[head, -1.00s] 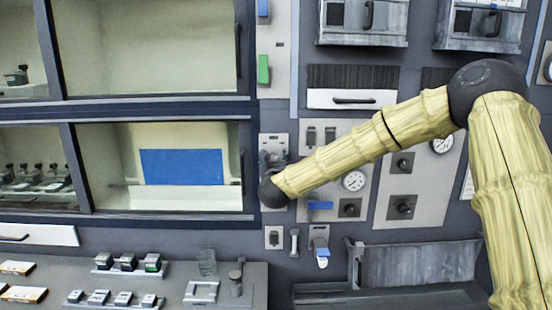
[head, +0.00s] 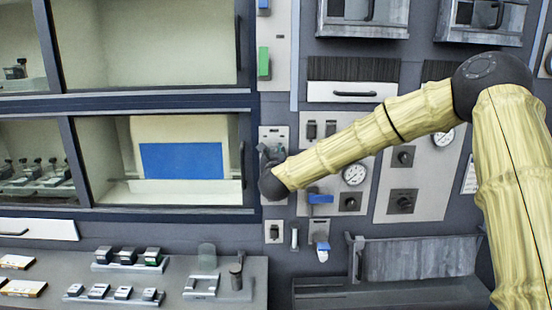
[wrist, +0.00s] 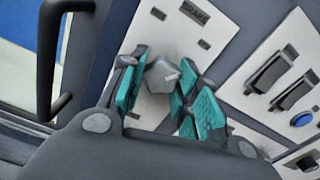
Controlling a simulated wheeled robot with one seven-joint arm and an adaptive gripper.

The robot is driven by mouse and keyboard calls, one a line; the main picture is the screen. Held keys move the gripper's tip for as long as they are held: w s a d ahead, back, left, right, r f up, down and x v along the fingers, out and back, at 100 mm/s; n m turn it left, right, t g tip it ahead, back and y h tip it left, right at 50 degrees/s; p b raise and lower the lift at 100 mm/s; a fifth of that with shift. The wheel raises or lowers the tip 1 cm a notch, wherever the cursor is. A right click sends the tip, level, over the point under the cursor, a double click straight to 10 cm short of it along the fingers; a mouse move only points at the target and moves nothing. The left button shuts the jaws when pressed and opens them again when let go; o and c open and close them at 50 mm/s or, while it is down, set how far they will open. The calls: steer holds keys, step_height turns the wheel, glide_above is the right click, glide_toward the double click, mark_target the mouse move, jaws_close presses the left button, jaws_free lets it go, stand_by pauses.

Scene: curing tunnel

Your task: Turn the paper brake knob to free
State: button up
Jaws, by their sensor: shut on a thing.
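The paper brake knob (wrist: 160,75) is a grey knob on a pale panel plate in the wrist view. My gripper (wrist: 162,85) has its teal-padded fingers on both sides of the knob and is shut on it. A dark label (wrist: 196,12) and small dark marks sit on the plate beside the knob; their text is too blurred to read. In the head view, my gripper (head: 268,160) is against the narrow pale plate (head: 280,135) right of the lower window. My own wrist hides the knob there.
Two dark rocker switches (wrist: 280,80) and a blue button (wrist: 302,118) lie right of the gripper. A dark door handle (wrist: 52,60) stands close on the left. In the head view, a gauge (head: 354,174) and a blue lever (head: 320,198) sit right of the wrist.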

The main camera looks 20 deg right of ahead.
steer(key=n+b, duration=1.1)
steer(key=n, duration=0.5)
steer(key=shift+d+r+n, duration=0.1)
steer(key=shift+r+n, duration=0.05)
steer(key=shift+n, duration=0.25)
stand_by(0.4)
steer(key=o, duration=1)
steer(key=shift+s, duration=0.1)
